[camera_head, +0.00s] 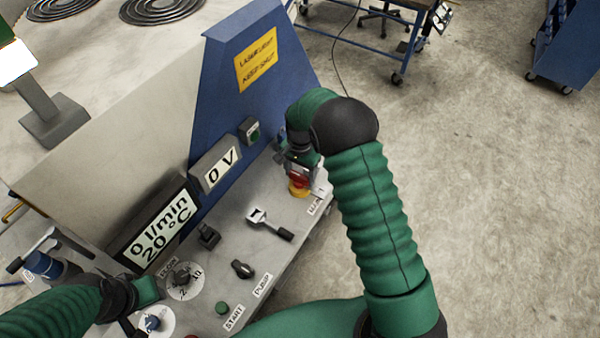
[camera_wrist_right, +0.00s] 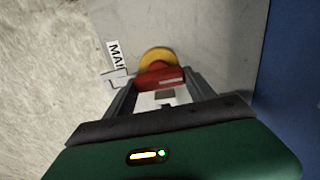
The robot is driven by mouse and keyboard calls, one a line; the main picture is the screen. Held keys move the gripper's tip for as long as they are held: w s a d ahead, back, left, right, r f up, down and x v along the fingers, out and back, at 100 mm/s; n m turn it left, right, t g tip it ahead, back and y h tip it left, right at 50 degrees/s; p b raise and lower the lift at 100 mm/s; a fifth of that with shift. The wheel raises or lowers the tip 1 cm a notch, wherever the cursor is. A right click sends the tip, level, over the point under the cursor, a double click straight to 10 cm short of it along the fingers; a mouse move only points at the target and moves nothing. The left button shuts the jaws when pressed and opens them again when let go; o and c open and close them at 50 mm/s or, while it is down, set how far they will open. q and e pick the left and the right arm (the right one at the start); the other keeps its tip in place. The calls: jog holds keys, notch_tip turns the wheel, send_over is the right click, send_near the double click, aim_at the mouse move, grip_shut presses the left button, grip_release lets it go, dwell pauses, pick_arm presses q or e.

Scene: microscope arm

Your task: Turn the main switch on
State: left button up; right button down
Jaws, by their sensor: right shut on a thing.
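The main switch, a red knob on a yellow round base (camera_head: 298,190), sits at the far right end of the grey control panel. My right gripper (camera_head: 299,173) reaches down onto it and is shut on the red knob. In the right wrist view the red knob (camera_wrist_right: 160,76) lies between the two fingers, with the yellow base (camera_wrist_right: 157,55) behind it. A white label (camera_wrist_right: 115,53) reading "MAI", partly covered, is beside it. My left gripper (camera_head: 142,303) is low at the left, over the panel near the flow dial; its fingers are not clear.
The panel carries a black-handled lever (camera_head: 270,224), a black pump knob (camera_head: 242,269), a green start button (camera_head: 222,308) and a flow dial (camera_head: 184,281). Displays read "0 V" (camera_head: 221,167) and "0 l/min 20 °C" (camera_head: 160,226). A blue housing (camera_head: 225,90) rises behind the switch.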

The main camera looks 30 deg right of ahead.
aim_at(299, 175)
jog(key=shift+s+a+f+m, duration=0.1)
jog(key=shift+s+a+m, duration=0.1)
jog(key=shift+m, duration=0.2)
jog(key=shift+c, duration=1.6)
grip_release()
jog(key=shift+w+a, duration=0.1)
jog(key=shift+r, duration=0.25)
notch_tip(299, 175, up, 17)
jog(key=b, duration=0.2)
jog(key=shift+f, duration=0.2)
jog(key=shift+w, duration=0.1)
